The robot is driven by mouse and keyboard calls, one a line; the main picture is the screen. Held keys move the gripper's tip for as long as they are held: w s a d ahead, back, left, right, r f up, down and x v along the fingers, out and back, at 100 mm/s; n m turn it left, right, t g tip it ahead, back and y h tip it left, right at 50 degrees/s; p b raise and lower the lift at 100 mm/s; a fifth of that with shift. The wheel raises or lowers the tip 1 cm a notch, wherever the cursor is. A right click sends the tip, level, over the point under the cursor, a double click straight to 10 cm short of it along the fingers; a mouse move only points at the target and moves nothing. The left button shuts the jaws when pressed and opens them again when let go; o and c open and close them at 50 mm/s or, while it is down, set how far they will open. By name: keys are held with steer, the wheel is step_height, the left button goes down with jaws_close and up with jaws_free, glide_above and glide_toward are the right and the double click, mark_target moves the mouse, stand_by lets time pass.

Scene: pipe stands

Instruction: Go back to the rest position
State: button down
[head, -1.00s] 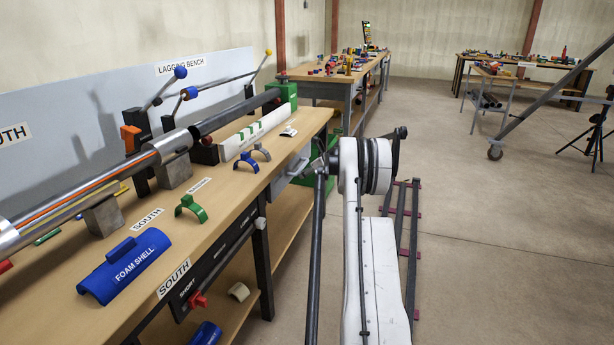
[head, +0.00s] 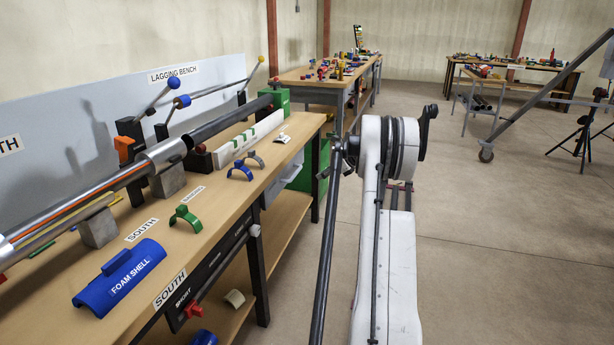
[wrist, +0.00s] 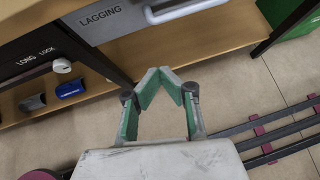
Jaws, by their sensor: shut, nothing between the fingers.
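My gripper (wrist: 159,72) shows in the wrist view with its green-lined fingers meeting at the tips. It is shut and empty, pointing over the lower shelf and floor beside the bench. In the head view my white arm stands over the floor to the right of the lagging bench (head: 262,185), apart from it. The gripper's fingers cannot be made out there, as the arm hides that part.
The bench bears a blue foam shell (head: 120,278), a green saddle (head: 186,218) and a long pipe (head: 230,118). A grey drawer marked LAGGING (wrist: 115,18) is close in the wrist view. Open floor (head: 510,260) lies to the right.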

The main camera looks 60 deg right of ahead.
steer(key=shift+s, duration=0.1)
steer(key=w+a+r+n+g+p, duration=0.1)
steer(key=w+a+r+n, duration=0.3)
steer(key=a+r, duration=0.45)
steer(key=w+a+r+n+g+p, duration=0.1)
steer(key=w+a+r+n, duration=0.3)
steer(key=a, duration=0.8)
steer(key=s+a+r+n+g+p, duration=0.1)
steer(key=a+r+n, duration=0.35)
steer(key=a, duration=0.65)
steer(key=a+r+n+p, duration=0.1)
steer(key=a+r+n, duration=0.2)
steer(key=a+r, duration=0.55)
steer(key=s+a+r+n+p, duration=0.1)
steer(key=s+a+n, duration=0.4)
steer(key=a, duration=0.6)
steer(key=s+a+n+p, duration=0.1)
steer(key=s+a+n, duration=0.3)
steer(key=s+a, duration=0.55)
steer(key=s+a+f+n+h+p, duration=0.1)
steer(key=s+a+f+n, duration=0.3)
steer(key=s+a+n, duration=0.6)
steer(key=s+a+p, duration=0.1)
steer(key=s+a, duration=0.2)
steer(key=shift+a+f+p, duration=0.2)
steer(key=shift+a+p, duration=0.05)
steer(key=shift+p, duration=0.15)
